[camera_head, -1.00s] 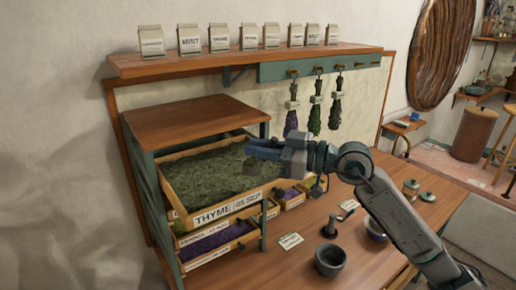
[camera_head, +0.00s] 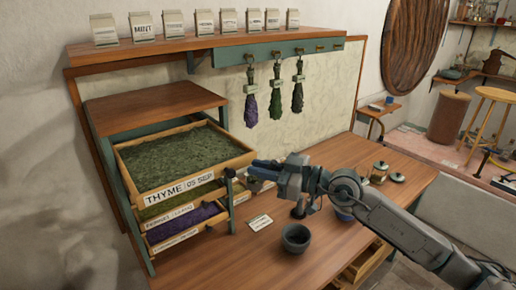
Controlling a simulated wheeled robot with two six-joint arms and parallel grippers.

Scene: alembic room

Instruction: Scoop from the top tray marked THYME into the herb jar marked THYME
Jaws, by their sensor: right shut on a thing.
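The top tray marked THYME (camera_head: 168,189) sticks out of the wooden rack at left, filled with grey-green dried herb (camera_head: 180,156). My right gripper (camera_head: 260,172) is shut just right of the tray's right side. It holds what looks like a small dark scoop (camera_head: 230,174), mostly hidden, and I cannot tell whether herb is in it. A glass jar (camera_head: 378,172) stands on the table at right, behind my right arm. Its label is not readable. My left gripper is not in view.
Lower trays (camera_head: 185,222) sit under the top one. A dark mortar (camera_head: 296,238), a label card (camera_head: 260,222) and a round lid (camera_head: 397,178) are on the table. Herb bundles (camera_head: 250,105) hang behind.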

